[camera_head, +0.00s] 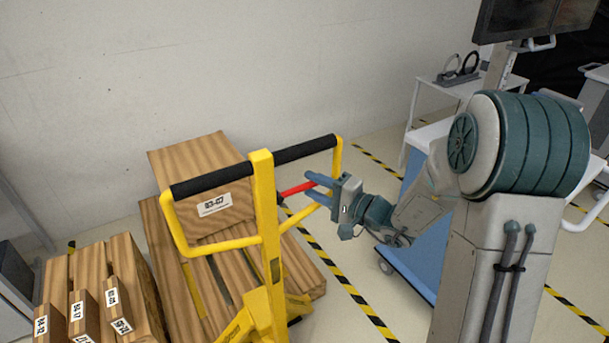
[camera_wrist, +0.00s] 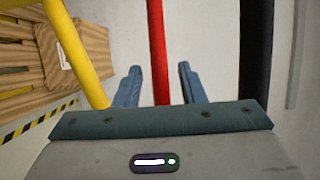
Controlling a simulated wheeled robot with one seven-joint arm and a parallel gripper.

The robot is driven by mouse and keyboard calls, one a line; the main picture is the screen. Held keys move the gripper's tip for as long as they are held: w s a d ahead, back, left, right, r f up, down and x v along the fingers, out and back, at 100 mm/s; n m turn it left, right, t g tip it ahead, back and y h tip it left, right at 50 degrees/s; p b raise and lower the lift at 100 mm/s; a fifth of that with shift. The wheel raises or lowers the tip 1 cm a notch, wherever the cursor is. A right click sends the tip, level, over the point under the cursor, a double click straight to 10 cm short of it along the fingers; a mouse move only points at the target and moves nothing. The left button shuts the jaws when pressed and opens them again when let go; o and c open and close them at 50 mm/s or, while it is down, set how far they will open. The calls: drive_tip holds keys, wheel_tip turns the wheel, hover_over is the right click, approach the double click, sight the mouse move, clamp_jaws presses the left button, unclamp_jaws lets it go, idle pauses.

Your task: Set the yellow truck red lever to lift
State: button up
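The yellow truck (camera_head: 264,220) stands in the middle of the head view, with a yellow loop handle and black grips. Its red lever (camera_head: 297,189) sticks out to the right from the upright, inside the right half of the loop. My gripper (camera_head: 313,187) is at the lever's outer end, coming from the right. In the wrist view the red lever (camera_wrist: 158,50) runs between my two blue fingers (camera_wrist: 160,87), with a gap on each side. The fingers are open. The lever's near end is hidden behind the gripper body.
The handle's yellow bar (camera_wrist: 75,50) and black grip (camera_wrist: 256,50) flank the fingers closely in the wrist view. A wooden pallet with a labelled box (camera_head: 200,165) stands behind the truck. More labelled wooden blocks (camera_head: 95,290) are at lower left. A blue cart (camera_head: 412,265) is behind my arm.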

sight(315, 186)
drive_tip(key=shift+p+x, duration=0.35)
drive_tip(key=shift+x, duration=1.35)
